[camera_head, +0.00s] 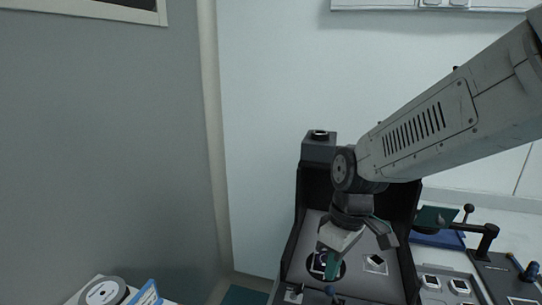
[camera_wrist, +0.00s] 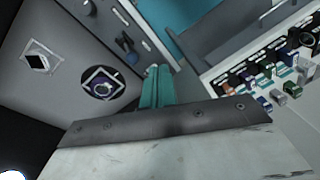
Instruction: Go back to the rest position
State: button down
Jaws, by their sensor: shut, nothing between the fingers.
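In the head view my arm reaches in from the right, bent down at the wrist. My gripper (camera_head: 330,270) points down over the tilted grey panel of a dark-sided machine (camera_head: 345,286). Its green fingers are together and hold nothing. In the wrist view the shut green fingers of my gripper (camera_wrist: 157,72) show above the grey gripper body. A round dark opening with a square-framed part (camera_wrist: 102,83) lies on the panel to their left. I cannot tell whether the fingertips touch the panel.
A small square part (camera_head: 376,262) sits on the panel. Trays with square pieces (camera_head: 447,284) and a black bench fixture (camera_head: 486,238) stand to the right. A rack of several small coloured parts (camera_wrist: 270,85) shows in the wrist view. A grey disc (camera_head: 103,292) lies at lower left.

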jog(key=s+d+r+m+t, duration=0.1)
jog(key=s+d+r+m, duration=0.3)
jog(key=s+d, duration=0.3)
jog(key=s+d+r+m+t+h, duration=0.1)
jog(key=s+d+r+m, duration=0.4)
jog(key=s, duration=0.4)
jog(key=shift+s+d+m+h, duration=0.3)
jog(key=shift+s+d, duration=0.1)
jog(key=shift+d, duration=0.5)
dwell(0.3)
